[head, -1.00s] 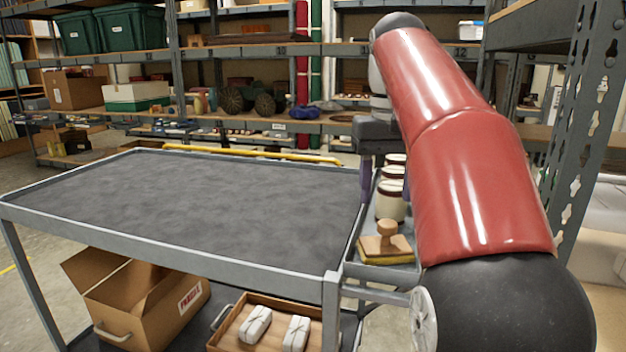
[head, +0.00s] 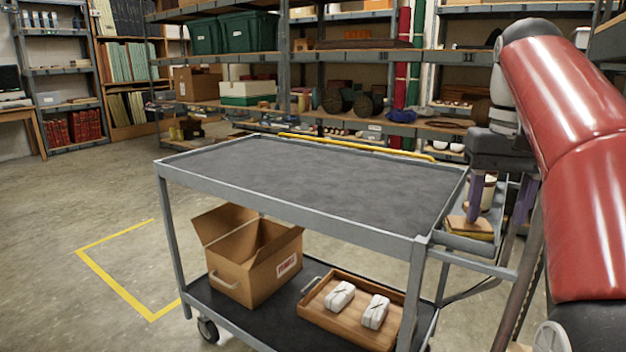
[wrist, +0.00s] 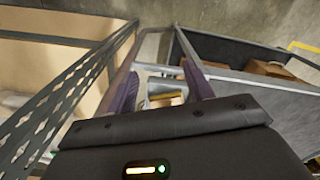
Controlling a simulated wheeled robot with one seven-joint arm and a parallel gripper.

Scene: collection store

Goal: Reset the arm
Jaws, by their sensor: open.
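My red arm reaches up along the right side of the head view and bends down to my gripper (head: 500,200). The gripper points down, with its two purple fingers apart and nothing seen between them. In the head view it overlaps the small side tray (head: 470,241) at the cart's right end; I cannot tell its height above the tray. In the wrist view the two fingers of my gripper (wrist: 160,90) show on either side of a gap, with the cart's rails beyond.
The cart's dark top (head: 320,175) is bare. Its lower shelf holds an open cardboard box (head: 245,265) and a wooden tray (head: 335,322) with two white wrapped bundles. The side tray holds a stamp-like wooden block (head: 470,226) and a jar (head: 488,192). Open floor lies left, with yellow tape (head: 115,285).

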